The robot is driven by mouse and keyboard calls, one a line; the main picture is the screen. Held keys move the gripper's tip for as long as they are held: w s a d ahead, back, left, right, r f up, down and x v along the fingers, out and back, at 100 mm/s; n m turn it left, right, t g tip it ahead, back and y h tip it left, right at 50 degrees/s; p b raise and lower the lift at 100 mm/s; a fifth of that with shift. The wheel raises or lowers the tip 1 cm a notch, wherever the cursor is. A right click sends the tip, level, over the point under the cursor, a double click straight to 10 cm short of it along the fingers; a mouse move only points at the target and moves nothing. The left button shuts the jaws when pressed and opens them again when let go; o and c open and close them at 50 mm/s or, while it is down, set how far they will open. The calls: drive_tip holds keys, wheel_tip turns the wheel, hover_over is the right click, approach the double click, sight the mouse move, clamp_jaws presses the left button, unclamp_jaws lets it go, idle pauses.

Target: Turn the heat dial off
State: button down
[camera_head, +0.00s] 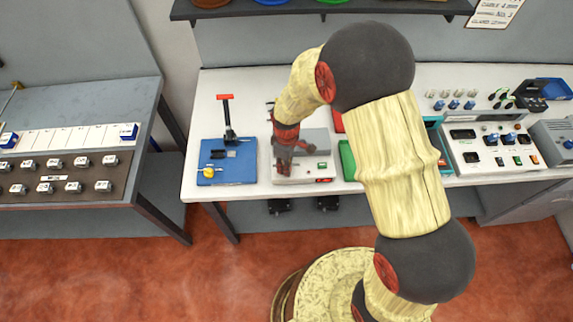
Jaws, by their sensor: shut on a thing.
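A white and grey bench device (316,143) stands on the white table, with a small red-lit switch (323,180) and a green mark on its front panel. My gripper (283,170) reaches down to the left part of this panel and is shut. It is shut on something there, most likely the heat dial. The dial itself is hidden behind the fingers, so its setting cannot be seen.
Left of the device is a blue base (230,174) with a red-handled upright lever (227,115) and a yellow knob (209,171). A green tray (347,160) lies close on the right, partly behind my arm. Instrument panels (490,145) fill the right side.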

drive_tip(key=n, duration=1.4)
drive_tip(key=shift+b, duration=0.3)
idle(0.4)
drive_tip(key=c, duration=1.5)
unclamp_jaws()
wheel_tip(320, 180, up, 12)
drive_tip(key=shift+f, duration=0.1)
